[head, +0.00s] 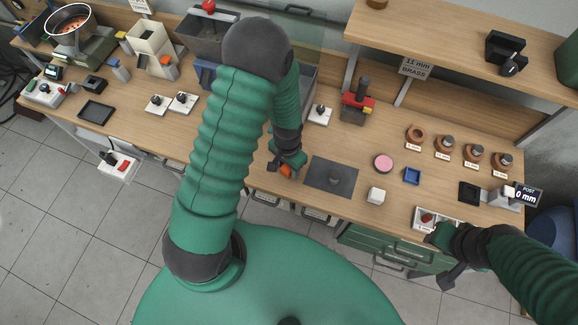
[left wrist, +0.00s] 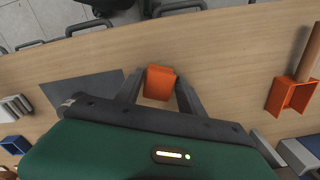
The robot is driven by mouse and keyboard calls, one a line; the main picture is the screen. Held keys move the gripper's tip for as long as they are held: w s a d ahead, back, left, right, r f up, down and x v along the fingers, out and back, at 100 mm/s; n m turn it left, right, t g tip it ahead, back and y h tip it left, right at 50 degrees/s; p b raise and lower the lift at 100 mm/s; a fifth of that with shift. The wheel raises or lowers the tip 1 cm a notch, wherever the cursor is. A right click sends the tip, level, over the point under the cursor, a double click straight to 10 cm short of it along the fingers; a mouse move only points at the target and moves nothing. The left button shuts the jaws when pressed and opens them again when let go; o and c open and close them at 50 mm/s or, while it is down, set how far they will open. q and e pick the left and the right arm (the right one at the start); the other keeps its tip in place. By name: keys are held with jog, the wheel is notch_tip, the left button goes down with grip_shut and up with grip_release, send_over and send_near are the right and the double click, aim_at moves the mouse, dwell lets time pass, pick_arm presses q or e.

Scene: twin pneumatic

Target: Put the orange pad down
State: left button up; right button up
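The orange pad (left wrist: 160,83) is a small block between the two dark fingers of my left gripper (left wrist: 160,90) in the left wrist view. The fingers appear to press on its two sides. In the head view the orange pad (head: 286,171) shows at the tips of my left gripper (head: 284,168), low over the front part of the wooden bench (head: 235,170). I cannot tell whether the pad touches the bench. My right gripper (head: 447,262) is at the front right edge of the bench, and its finger opening is unclear.
A white block (head: 376,195), pink disc (head: 383,162) and blue tray (head: 411,176) stand farther right. An orange bracket with a wooden handle (left wrist: 290,95) lies nearby in the left wrist view.

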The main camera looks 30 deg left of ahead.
aim_at(286, 167)
pick_arm(q)
jog(key=shift+o, duration=0.8)
jog(key=shift+a, duration=0.2)
jog(key=shift+a+f, duration=0.1)
jog(key=shift+a, duration=0.25)
jog(key=shift+d+r, duration=0.2)
jog(key=shift+d, duration=0.15)
jog(key=shift+d+r, duration=0.1)
jog(key=shift+r, duration=0.2)
notch_tip(286, 167, up, 12)
jog(key=s+d+r+n+t+b, duration=0.1)
jog(key=s+d+r+t+b, duration=0.1)
jog(key=s+d+b, duration=0.1)
jog(key=shift+s+d+r+n+t, duration=0.2)
jog(key=shift+s+d+n+t, duration=0.15)
jog(key=shift+s+d, duration=0.25)
pick_arm(e)
jog(key=f, duration=0.3)
jog(key=shift+a, duration=0.4)
pick_arm(q)
jog(key=shift+s, duration=0.15)
pick_arm(e)
jog(key=shift+s+d+r, duration=0.1)
jog(key=shift+s, duration=0.05)
